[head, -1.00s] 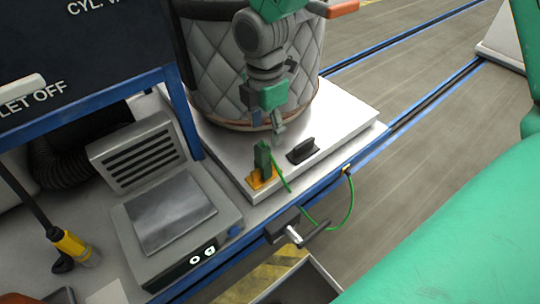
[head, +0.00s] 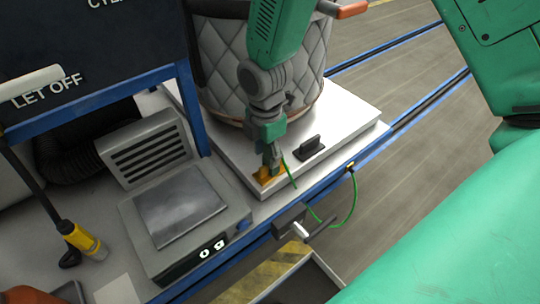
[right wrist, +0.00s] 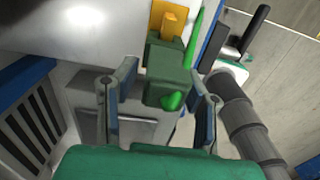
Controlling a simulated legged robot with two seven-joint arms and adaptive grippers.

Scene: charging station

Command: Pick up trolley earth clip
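The trolley earth clip is a dark green block clip. In the right wrist view the clip (right wrist: 168,72) stands by a yellow-orange mount (right wrist: 168,20). In the head view my right gripper mostly hides the clip, and the orange mount (head: 266,178) shows below it on the white plate. My right gripper (head: 272,160) points down over the clip. In the right wrist view the open fingers of this gripper (right wrist: 165,95) stand on either side of the clip, with gaps visible. A green wire (head: 289,172) runs from the clip toward the blue rail. My left gripper is not in view.
A black handle (head: 309,148) sits on the white plate (head: 345,120) beside the clip. A quilted grey vessel (head: 215,70) stands behind. A scale (head: 180,212) is at left, near a yellow-black connector (head: 80,238). A crank handle (head: 303,230) juts out below the blue rail.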

